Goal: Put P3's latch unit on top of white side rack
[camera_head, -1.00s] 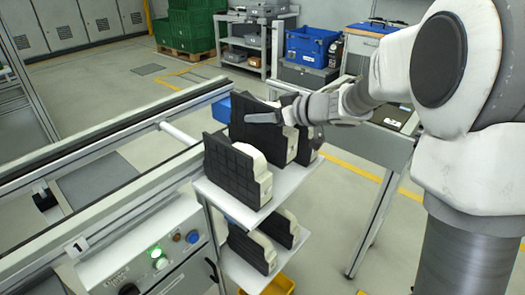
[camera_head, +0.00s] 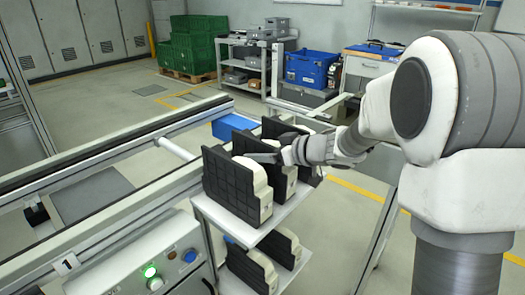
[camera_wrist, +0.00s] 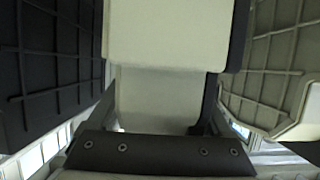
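The white side rack (camera_head: 300,188) is a two-level shelf beside the line frame. Several latch units, each a black ribbed plate with a cream body, stand upright on its levels. On its top level are a front unit (camera_head: 232,187), a middle unit (camera_head: 250,144) and a back unit (camera_head: 272,127). My gripper (camera_head: 262,157) is at the middle unit, one finger in the gap behind the front unit. It appears shut on the middle unit, whose cream body (camera_wrist: 155,95) fills the centre of the wrist view. The far finger and the middle unit's base are hidden.
A blue bin (camera_head: 232,124) lies behind the rack. A control panel (camera_head: 150,265) with a lit green button is at front left.

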